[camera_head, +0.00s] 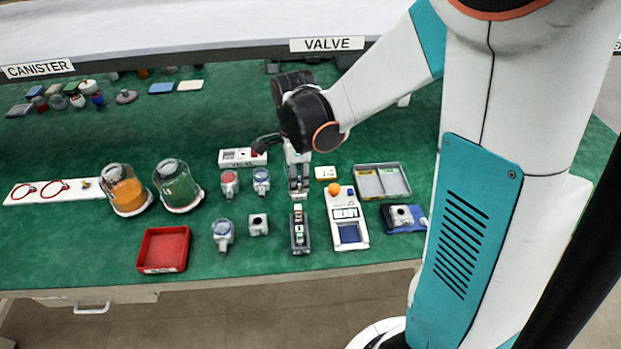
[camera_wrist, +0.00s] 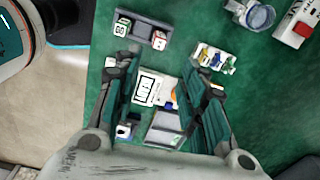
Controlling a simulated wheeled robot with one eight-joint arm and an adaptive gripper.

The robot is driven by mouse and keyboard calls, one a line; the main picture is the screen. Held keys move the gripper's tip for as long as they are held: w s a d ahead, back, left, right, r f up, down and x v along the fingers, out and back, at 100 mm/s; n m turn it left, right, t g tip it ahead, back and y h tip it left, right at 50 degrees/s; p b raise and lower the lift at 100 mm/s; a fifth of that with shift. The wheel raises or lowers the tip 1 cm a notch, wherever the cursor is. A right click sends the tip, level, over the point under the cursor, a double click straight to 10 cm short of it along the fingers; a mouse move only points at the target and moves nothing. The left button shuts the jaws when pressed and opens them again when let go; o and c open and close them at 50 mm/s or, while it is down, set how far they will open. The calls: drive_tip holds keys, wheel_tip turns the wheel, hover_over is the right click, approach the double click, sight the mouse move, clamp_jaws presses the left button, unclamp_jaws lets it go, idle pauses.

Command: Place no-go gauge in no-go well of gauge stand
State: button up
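The gauge stand (camera_head: 306,240) is a narrow dark grey holder on the green bench. It also shows at the upper left in the wrist view (camera_wrist: 142,31). A white block with a green mark (camera_wrist: 122,27) is at its left end there, and a white block with a red mark (camera_wrist: 160,41) is at its right end. Both look like the gauges; how deep they sit I cannot tell. My gripper (camera_head: 298,188) is beyond the stand's far end in the head view. Its fingers (camera_wrist: 165,92) are spread wide, with nothing visibly held between them.
A white READY unit (camera_head: 346,214) stands right of the stand, and a grey divided tray (camera_head: 382,194) behind it. A pale block (camera_wrist: 213,58) with small coloured parts is near my right finger. A red bin (camera_head: 163,249) and valve parts (camera_head: 223,232) are left.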

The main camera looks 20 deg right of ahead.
drive_tip(key=s+r+n+t, duration=0.6)
drive_tip(key=s+r+n, duration=0.8)
drive_tip(key=n, duration=0.6)
drive_tip(key=shift+s+r+t, duration=0.25)
drive_tip(key=shift+s+t, duration=0.05)
drive_tip(key=shift+t, duration=0.1)
